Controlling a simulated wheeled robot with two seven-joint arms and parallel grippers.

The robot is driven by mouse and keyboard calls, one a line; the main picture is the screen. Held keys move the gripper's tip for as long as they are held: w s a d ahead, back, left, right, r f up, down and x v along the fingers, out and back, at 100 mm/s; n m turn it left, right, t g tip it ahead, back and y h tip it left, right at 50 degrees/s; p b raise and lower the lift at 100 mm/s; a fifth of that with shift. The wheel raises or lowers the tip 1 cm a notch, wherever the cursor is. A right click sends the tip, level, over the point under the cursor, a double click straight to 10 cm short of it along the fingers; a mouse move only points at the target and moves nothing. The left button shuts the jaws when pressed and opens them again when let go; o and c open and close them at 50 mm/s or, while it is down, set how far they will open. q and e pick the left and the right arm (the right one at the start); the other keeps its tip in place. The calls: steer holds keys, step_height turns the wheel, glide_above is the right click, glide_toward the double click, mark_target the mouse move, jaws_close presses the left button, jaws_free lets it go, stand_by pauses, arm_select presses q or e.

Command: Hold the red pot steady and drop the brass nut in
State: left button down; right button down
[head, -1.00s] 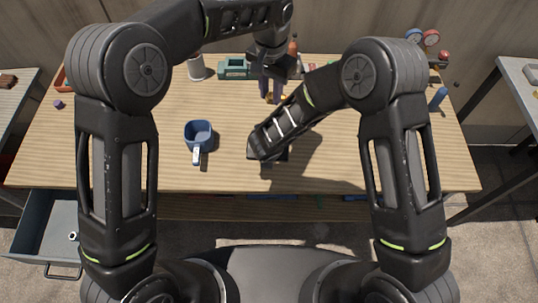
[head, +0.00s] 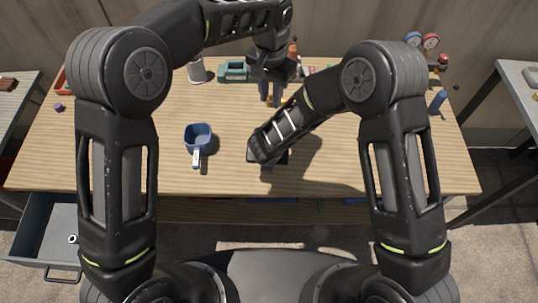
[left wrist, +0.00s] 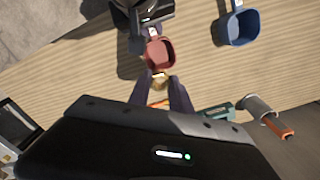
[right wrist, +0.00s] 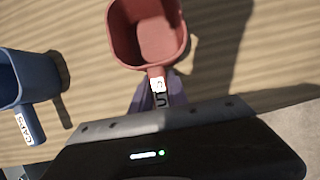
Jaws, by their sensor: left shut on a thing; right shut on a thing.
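The red pot (right wrist: 147,40) shows from above in the right wrist view, its visible inside empty. My right gripper (right wrist: 160,102) is shut on its labelled handle. In the left wrist view the red pot (left wrist: 160,54) sits just beyond my left fingertips. My left gripper (left wrist: 166,88) is shut on the brass nut (left wrist: 160,80), which appears close to the pot's rim; I cannot tell its height above it. In the head view my left gripper (head: 270,98) points down over the table, and my right forearm hides the pot.
A blue pot (head: 198,138) with a labelled handle stands on the wooden table (head: 100,150) to the left. A teal tool (head: 233,71), a grey cylinder (head: 197,70) and gauges (head: 430,42) are along the back. An open drawer (head: 45,235) juts out at front left.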

arm_select(q)
step_height(320, 180, down, 11)
steer(key=shift+f, duration=0.15)
stand_by(0.4)
steer(key=shift+f, duration=1.25)
steer(key=shift+f, duration=0.75)
steer(key=shift+f, duration=0.3)
steer(key=shift+f, duration=0.4)
stand_by(0.4)
steer(key=shift+f, duration=0.3)
steer(key=shift+f, duration=0.25)
stand_by(0.3)
steer(key=c, duration=1.1)
jaws_free()
